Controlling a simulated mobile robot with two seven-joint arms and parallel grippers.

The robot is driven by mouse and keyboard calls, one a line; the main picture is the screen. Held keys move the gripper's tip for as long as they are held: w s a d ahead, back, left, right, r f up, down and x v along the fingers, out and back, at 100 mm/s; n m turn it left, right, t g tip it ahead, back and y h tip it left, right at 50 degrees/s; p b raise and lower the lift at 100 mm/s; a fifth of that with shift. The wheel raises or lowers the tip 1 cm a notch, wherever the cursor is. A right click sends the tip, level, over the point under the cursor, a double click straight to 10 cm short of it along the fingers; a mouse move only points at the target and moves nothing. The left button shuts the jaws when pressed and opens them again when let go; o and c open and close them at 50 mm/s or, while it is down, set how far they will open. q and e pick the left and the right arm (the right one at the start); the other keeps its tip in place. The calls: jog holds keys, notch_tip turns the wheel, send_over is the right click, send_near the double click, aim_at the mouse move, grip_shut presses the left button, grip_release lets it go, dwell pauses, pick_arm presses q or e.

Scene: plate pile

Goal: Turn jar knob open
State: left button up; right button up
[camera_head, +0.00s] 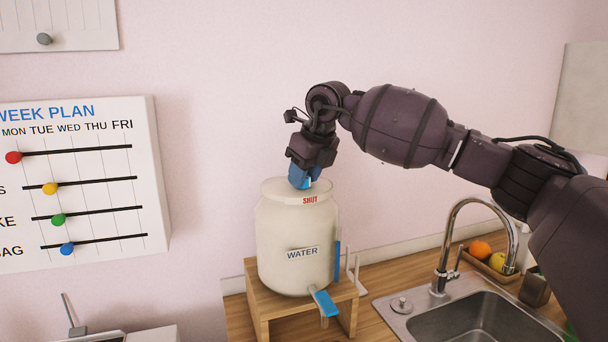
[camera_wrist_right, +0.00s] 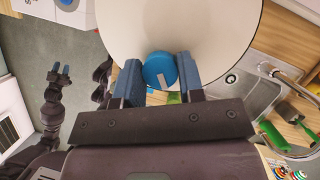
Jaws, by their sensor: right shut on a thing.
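The cream jar (camera_head: 298,240) labelled WATER stands upright on a wooden stand. Red SHUT lettering (camera_head: 310,200) shows at the front of its lid (camera_head: 275,187). My right gripper (camera_head: 304,176) reaches down onto the lid top from the right. In the right wrist view its two blue fingers (camera_wrist_right: 159,80) are shut on the round blue knob (camera_wrist_right: 157,68), which has a pale mark on its face. The lid (camera_wrist_right: 215,25) is a white disc there. My left gripper (camera_wrist_right: 61,70) shows small in the right wrist view, away from the jar, its fingertips apart and empty.
The wooden stand (camera_head: 258,302) is on the counter, with a blue tap lever (camera_head: 325,303) at the jar's base. A sink (camera_head: 480,318) with a tall faucet (camera_head: 440,265) and a fruit tray (camera_head: 488,262) are at right. A week-plan board (camera_head: 110,195) hangs at left.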

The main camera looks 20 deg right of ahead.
dwell(0.3)
jog(key=shift+r, duration=0.1)
jog(key=o, duration=0.9)
jog(key=b+v, duration=0.1)
jog(key=v, duration=0.9)
jog(key=shift+s+d+r, duration=0.15)
jog(key=shift+s+r, duration=0.05)
jog(key=shift+r, duration=0.1)
